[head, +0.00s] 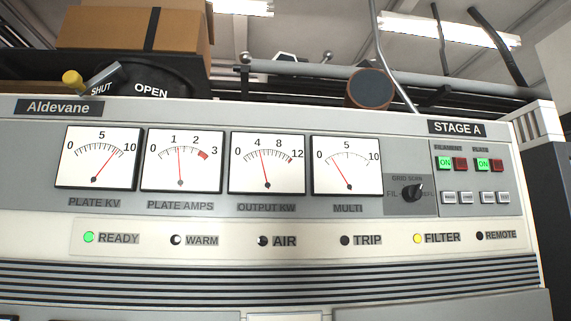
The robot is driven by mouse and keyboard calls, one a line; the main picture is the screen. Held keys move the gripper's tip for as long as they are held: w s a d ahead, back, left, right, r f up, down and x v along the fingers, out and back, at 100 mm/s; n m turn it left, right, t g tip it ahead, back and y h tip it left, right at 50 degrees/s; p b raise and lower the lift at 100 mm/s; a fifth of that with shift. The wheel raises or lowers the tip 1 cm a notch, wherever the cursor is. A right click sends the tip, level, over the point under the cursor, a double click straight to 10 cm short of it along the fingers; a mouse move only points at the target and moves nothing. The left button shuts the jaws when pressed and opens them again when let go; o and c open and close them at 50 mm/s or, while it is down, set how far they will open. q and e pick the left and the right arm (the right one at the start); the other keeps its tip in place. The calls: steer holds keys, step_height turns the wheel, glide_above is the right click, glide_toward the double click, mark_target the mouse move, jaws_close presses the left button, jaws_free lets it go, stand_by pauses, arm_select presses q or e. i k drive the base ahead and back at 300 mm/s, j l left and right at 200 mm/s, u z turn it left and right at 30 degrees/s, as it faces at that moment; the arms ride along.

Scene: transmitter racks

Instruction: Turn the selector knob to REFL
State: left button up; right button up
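The selector knob (411,192) is a small black knob on a dark grey plate, right of the MULTI meter (345,165). Its plate reads FIL at the left and GRID and SCRN above. A partly covered label ending in "FL" (429,195) stands at its right. The knob's pointer seems to tilt up and to the right, near SCRN, but it is too small to be sure. The MULTI needle points up and left, at the low part of its scale. Neither of my grippers shows in the head view, and nothing touches the knob.
Right of the knob are lit green ON buttons (446,163) beside red ones, with several pale buttons below. READY (89,237) glows green and FILTER (417,238) yellow. A yellow-tipped lever (73,80), a cardboard box (133,30) and pipes are above the cabinet. The panel front is clear.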

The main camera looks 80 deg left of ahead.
mark_target(413, 193)
steer(key=u, duration=0.5)
steer(key=l+u, duration=0.1)
steer(key=u, duration=0.35)
steer(key=k+u, duration=0.1)
steer(key=u, duration=0.9)
steer(key=k+u, duration=0.1)
steer(key=u, duration=0.85)
